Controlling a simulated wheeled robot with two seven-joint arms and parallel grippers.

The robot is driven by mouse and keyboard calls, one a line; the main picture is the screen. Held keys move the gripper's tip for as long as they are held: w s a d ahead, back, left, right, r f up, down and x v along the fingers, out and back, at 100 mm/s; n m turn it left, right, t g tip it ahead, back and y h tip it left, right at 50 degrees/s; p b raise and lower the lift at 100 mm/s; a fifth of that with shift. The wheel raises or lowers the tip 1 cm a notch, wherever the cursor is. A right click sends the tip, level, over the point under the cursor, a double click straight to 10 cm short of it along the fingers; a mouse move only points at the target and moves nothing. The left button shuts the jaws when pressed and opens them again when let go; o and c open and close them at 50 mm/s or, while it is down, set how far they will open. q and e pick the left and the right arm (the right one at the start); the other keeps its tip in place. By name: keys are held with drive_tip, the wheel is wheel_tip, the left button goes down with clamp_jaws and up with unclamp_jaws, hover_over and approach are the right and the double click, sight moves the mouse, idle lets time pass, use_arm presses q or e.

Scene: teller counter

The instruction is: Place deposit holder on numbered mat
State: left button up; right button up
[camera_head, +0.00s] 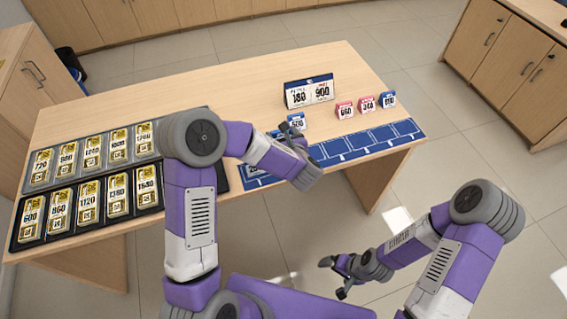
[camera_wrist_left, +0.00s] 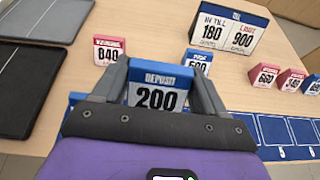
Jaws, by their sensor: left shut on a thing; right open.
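My left gripper (camera_wrist_left: 160,82) is shut on a blue-topped holder marked DEPOSIT 200 (camera_wrist_left: 157,97), its fingers on either side. In the head view my left gripper (camera_head: 287,140) is over the front of the table, and the arm hides much of this area. The blue numbered mat (camera_head: 360,141) runs along the table's front right edge with outlined slots; it also shows in the left wrist view (camera_wrist_left: 285,135). I cannot tell whether the held holder touches the mat. My right gripper (camera_head: 334,277) is open and empty in front of the table.
A blue-topped holder (camera_head: 297,121) stands behind the mat; a pink 840 holder (camera_wrist_left: 109,50) stands left of it. Two pink holders (camera_head: 344,110) (camera_head: 367,103) and a blue one (camera_head: 388,100) stand right. A 180/900 sign (camera_head: 309,92) stands behind. Dark trays (camera_head: 68,221) hold several numbered packs.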

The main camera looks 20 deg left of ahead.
use_arm(q)
drive_tip(key=shift+d+r, duration=0.1)
drive_tip(key=shift+d, duration=0.05)
wheel_tip(320, 180, down, 10)
drive_tip(key=b, duration=0.2)
drive_tip(key=shift+r+b, duration=0.15)
drive_tip(key=shift+b, duration=0.15)
drive_tip(key=shift+f+b, duration=0.2)
drive_tip(key=shift+b, duration=0.1)
drive_tip(key=o, duration=1.1)
drive_tip(key=shift+c, duration=0.2)
drive_tip(key=shift+r, duration=0.15)
drive_tip(key=shift+r+p, duration=0.2)
drive_tip(key=shift+p, duration=0.25)
drive_tip(key=p+v, duration=0.1)
drive_tip(key=v, duration=1.1)
drive_tip(key=shift+d, duration=0.15)
drive_tip(key=shift+w+f, duration=0.1)
drive_tip(key=shift+w, duration=0.05)
